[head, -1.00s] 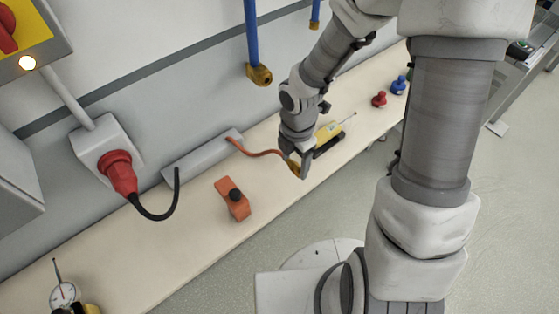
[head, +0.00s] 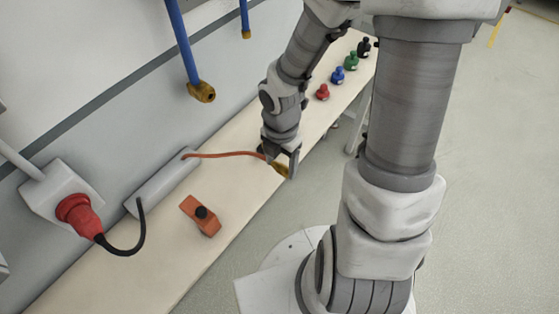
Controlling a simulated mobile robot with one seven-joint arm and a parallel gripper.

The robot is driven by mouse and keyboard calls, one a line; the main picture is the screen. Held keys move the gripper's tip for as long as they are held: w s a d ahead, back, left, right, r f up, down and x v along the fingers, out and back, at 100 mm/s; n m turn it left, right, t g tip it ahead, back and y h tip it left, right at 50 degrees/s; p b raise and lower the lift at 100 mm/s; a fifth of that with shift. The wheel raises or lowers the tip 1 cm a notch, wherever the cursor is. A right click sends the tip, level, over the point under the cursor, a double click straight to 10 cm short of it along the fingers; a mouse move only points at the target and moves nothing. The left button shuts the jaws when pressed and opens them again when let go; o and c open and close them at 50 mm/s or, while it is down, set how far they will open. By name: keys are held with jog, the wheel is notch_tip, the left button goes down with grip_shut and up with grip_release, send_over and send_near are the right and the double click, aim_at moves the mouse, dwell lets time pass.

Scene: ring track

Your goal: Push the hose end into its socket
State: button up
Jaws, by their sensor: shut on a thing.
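My gripper (head: 285,163) is shut on the brass-coloured hose end (head: 281,170) and holds it over the front part of the bench. The thin orange-red hose (head: 225,154) runs from the hose end to the grey box (head: 165,186) against the wall. A brass fitting with a dark opening (head: 204,92) sits at the lower end of a blue pipe (head: 182,42) on the wall, up and left of my gripper; it looks like the socket. The hose end is well apart from it. My fingers partly hide the hose end.
An orange block with a black knob (head: 201,214) lies on the bench (head: 120,262). A red plug (head: 80,216) with a black cable is at the left. A second blue pipe (head: 244,18) and several knobbed pieces, one red (head: 322,91), are farther back.

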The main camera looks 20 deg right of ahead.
jog(key=shift+w+m, duration=0.55)
jog(key=shift+m, duration=0.55)
jog(key=w+r+m, duration=0.1)
jog(key=w+m, duration=0.9)
jog(key=m, duration=1.2)
jog(key=shift+w+m, duration=0.3)
jog(key=shift+w, duration=0.1)
jog(key=shift+w+r, duration=0.1)
jog(key=shift+w, duration=0.05)
